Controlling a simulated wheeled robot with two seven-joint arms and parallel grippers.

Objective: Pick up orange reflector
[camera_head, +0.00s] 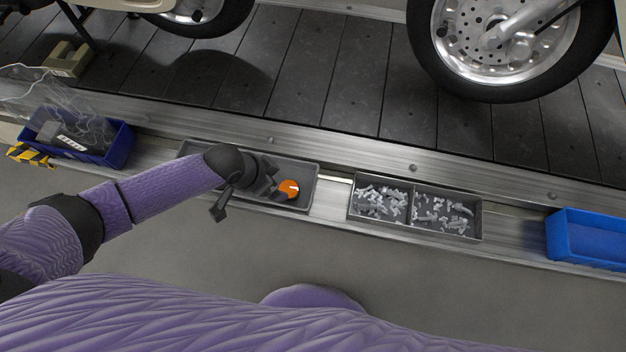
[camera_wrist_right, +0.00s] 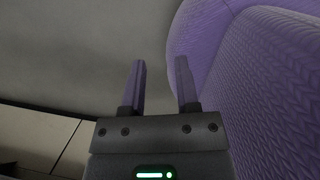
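The orange reflector (camera_head: 290,188) is a round orange disc in the right part of a grey tray (camera_head: 308,184) on the metal ledge, in the head view. My left gripper (camera_head: 272,184) is over this tray, with its fingers just left of the reflector. The head view does not show clearly whether the fingers touch it or how far they are apart. My left forearm and wrist hide the left part of the tray. My right gripper (camera_wrist_right: 160,82) shows only in the right wrist view, its two fingers apart with nothing between them.
A grey two-part bin (camera_head: 483,222) with many small metal parts stands right of the tray. A blue bin (camera_head: 558,240) is at the far right. A dark blue bin (camera_head: 122,150) with bagged items is at the left. Motorcycle wheels (camera_head: 440,75) stand on the slat conveyor (camera_head: 300,85) behind.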

